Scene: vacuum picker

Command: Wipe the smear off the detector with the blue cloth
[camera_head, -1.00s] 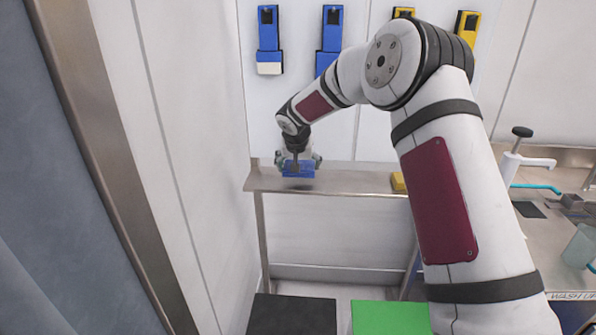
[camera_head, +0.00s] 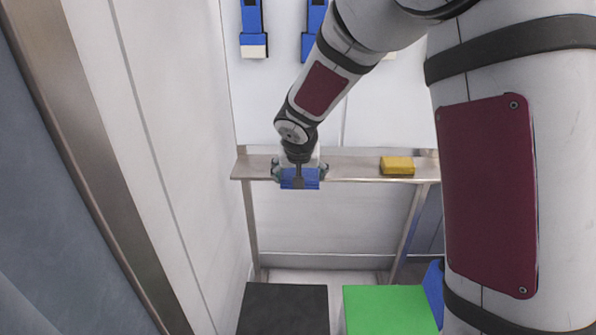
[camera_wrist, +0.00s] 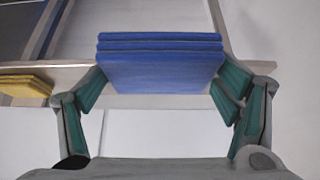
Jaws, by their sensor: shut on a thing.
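The blue cloth (camera_head: 299,181) is a folded, layered block held in my gripper (camera_head: 299,170) at the front edge of the steel shelf. In the wrist view the cloth (camera_wrist: 160,70) sits between the two green-padded fingers, which are shut on its sides. No clear smear shows in either view. I cannot tell which thing is the detector; two blue wall units, a left one (camera_head: 253,30) and a right one (camera_head: 314,25), hang above the shelf and are cut off by the top edge.
A yellow folded cloth (camera_head: 397,165) lies on the steel shelf (camera_head: 350,166), to the right of my gripper. A black block (camera_head: 285,308) and a green one (camera_head: 388,308) stand low in front. A wall (camera_head: 170,120) runs close on the left.

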